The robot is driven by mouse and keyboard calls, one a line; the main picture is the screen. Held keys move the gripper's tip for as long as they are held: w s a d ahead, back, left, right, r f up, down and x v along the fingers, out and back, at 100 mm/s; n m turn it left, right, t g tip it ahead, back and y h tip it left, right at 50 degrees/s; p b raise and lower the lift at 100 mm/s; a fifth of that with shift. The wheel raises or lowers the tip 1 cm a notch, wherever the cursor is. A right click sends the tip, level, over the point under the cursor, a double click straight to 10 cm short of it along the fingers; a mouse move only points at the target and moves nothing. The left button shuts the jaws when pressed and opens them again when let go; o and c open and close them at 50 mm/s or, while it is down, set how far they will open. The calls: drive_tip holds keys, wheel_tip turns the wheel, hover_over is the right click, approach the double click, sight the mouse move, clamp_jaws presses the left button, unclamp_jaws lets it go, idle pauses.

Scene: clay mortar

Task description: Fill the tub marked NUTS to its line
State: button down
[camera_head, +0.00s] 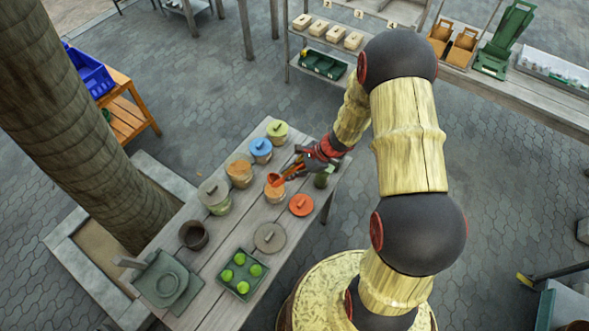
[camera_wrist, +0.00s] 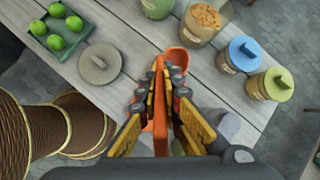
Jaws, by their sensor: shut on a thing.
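My gripper (camera_head: 304,164) is shut on the handle of an orange scoop (camera_wrist: 160,108). No label reads clearly, so I cannot tell which tub is marked NUTS.
An orange lid (camera_head: 301,205) and a grey lid (camera_head: 269,237) lie on the table. A green tray (camera_head: 242,291) holds several green fruits. A dark pot (camera_head: 193,235) stands left.

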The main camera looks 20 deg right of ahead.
drive_tip(key=shift+w+a+r+h+p, duration=0.1)
drive_tip(key=shift+a+r+h+p, duration=0.2)
drive_tip(key=shift+a+r+h, duration=0.2)
drive_tip(key=a+h+p, duration=0.1)
drive_tip(key=h+p, duration=0.1)
drive_tip(key=p, duration=0.3)
drive_tip(key=a+g+h+p, duration=0.1)
drive_tip(key=a+p, duration=0.1)
drive_tip(key=p, duration=0.2)
drive_tip(key=a+r+h+p, duration=0.1)
drive_tip(key=a+h+p, duration=0.1)
drive_tip(key=p, duration=0.3)
drive_tip(key=shift+w+n+h+p, duration=0.3)
drive_tip(key=shift+w+p, duration=0.05)
drive_tip(key=shift+w, duration=0.05)
drive_tip(key=shift+a+p, duration=0.15)
drive_tip(key=shift+p, duration=0.15)
drive_tip(key=shift+f, duration=0.1)
